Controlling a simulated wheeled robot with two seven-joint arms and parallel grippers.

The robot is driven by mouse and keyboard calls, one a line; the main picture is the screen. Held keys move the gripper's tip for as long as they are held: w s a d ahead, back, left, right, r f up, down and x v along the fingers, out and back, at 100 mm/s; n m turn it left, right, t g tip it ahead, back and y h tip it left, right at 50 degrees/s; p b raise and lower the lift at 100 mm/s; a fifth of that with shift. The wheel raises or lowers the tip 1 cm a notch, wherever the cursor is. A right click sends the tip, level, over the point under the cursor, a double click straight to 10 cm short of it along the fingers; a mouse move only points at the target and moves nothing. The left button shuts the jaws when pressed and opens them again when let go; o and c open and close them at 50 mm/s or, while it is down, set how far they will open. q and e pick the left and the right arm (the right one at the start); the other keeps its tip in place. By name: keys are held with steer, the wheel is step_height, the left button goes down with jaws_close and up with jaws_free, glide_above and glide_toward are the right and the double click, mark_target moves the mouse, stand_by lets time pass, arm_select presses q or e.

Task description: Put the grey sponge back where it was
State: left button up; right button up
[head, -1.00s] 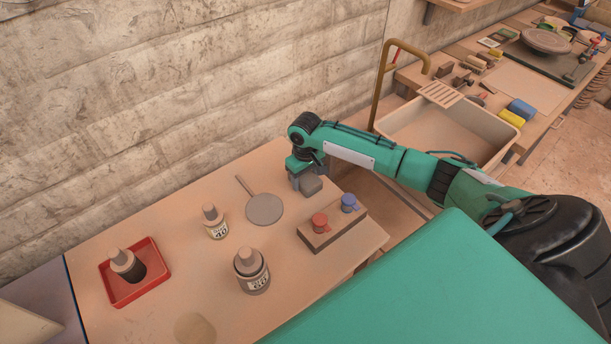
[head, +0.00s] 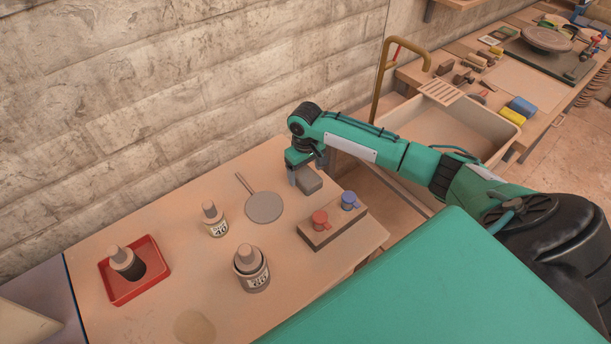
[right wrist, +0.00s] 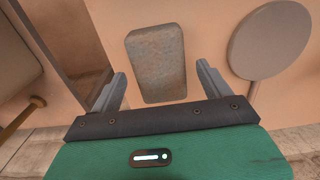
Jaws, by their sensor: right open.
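The grey sponge (head: 309,181) is a small grey block lying on the wooden table near its back right corner. It also shows in the right wrist view (right wrist: 156,62), lying flat ahead of and partly between the fingers. My right gripper (head: 304,180) is open, with its fingers around the near end of the sponge and a gap on each side. In the right wrist view the open fingers (right wrist: 161,82) stand apart from the sponge. My left gripper is not in view.
A grey round paddle (head: 264,207) lies left of the sponge. A wooden block (head: 333,231) with red and blue knobs stands in front. Labelled bottles (head: 251,270) and a red tray (head: 155,285) are farther left. A sink (head: 449,127) is at the right.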

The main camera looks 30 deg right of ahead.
mark_target(306, 175)
step_height(306, 175, up, 10)
steer(key=b, duration=0.1)
steer(key=shift+f, duration=0.15)
steer(key=shift+s+f, duration=0.1)
stand_by(0.4)
